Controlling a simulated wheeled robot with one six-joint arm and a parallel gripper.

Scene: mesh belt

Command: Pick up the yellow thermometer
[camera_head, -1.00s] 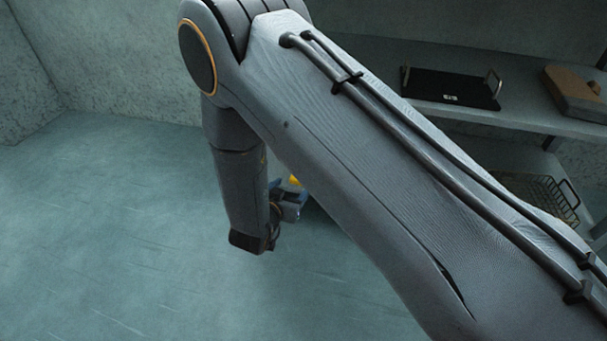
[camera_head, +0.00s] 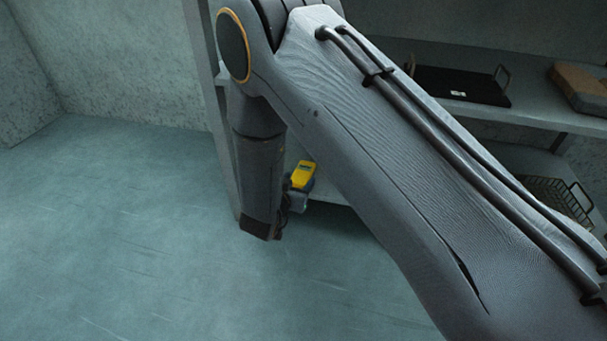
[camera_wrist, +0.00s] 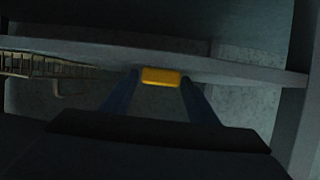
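The yellow thermometer (camera_head: 303,173) shows in the head view just right of my lower arm link. It is also in the wrist view (camera_wrist: 161,77), lying between the tips of my two dark blue fingers. My gripper (camera_wrist: 161,80) appears shut on it, with a finger close against each side. In the head view my gripper (camera_head: 298,203) is just below the thermometer and partly hidden by my arm. In the wrist view the thermometer overlaps the pale shelf edge behind it.
A wire basket (camera_head: 560,198) sits lower right, and in the wrist view at left (camera_wrist: 45,67). The floor (camera_head: 110,230) at left is clear.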

